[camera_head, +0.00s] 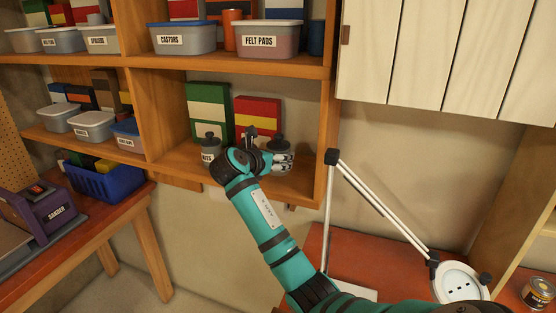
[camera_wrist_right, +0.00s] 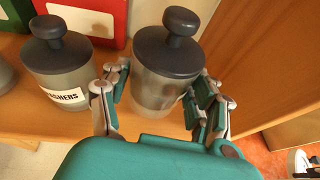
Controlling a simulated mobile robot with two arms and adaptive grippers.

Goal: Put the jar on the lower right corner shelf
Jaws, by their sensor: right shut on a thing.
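The jar (camera_head: 283,146), grey and see-through with a dark knobbed lid, is at the right end of the lower right corner shelf (camera_head: 291,187). My right gripper (camera_head: 281,160) is shut around its body. In the right wrist view the jar (camera_wrist_right: 158,85) is upright between the fingers (camera_wrist_right: 160,100). Its base is partly hidden, so I cannot tell whether it touches the shelf. My left gripper is not in view.
A washers jar (camera_wrist_right: 60,68) stands close left of the held jar. Another jar (camera_head: 209,146) stands farther left. Green (camera_head: 207,105) and red-yellow (camera_head: 257,110) boxes stand behind. The shelf's right side wall (camera_head: 327,140) is close to the gripper. A white lamp (camera_head: 385,205) stands right.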

